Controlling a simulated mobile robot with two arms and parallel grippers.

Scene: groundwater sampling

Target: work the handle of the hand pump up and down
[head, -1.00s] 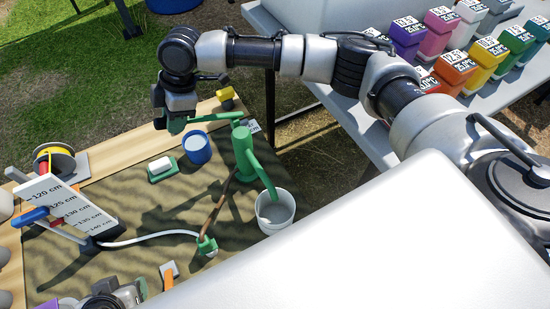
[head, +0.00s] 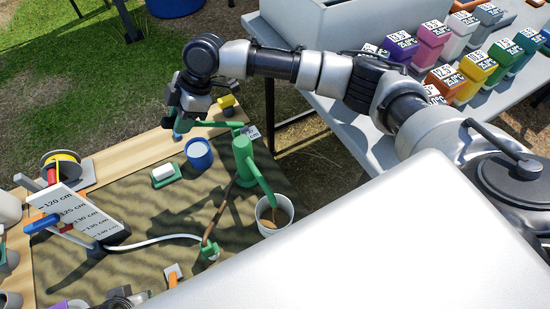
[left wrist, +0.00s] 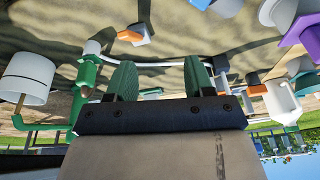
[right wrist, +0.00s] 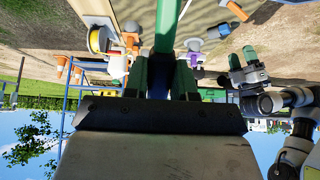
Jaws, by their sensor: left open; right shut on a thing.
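The green hand pump (head: 243,158) stands on the dark mat, its spout angled into a white bucket (head: 262,222) with brown water inside. My right gripper (head: 181,118) is shut on the far end of the pump handle (head: 218,124), which reaches left from the pump top. In the right wrist view the green handle (right wrist: 166,28) runs between the fingers (right wrist: 162,78). My left gripper (left wrist: 160,82) is open and empty in the left wrist view, with the pump and bucket (left wrist: 28,75) to its left. Only a part of my left arm shows at the bottom of the head view.
A depth scale board (head: 70,210) and a tape reel (head: 62,170) stand left. A grey table (head: 360,135) holds several coloured bottles behind my right arm.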

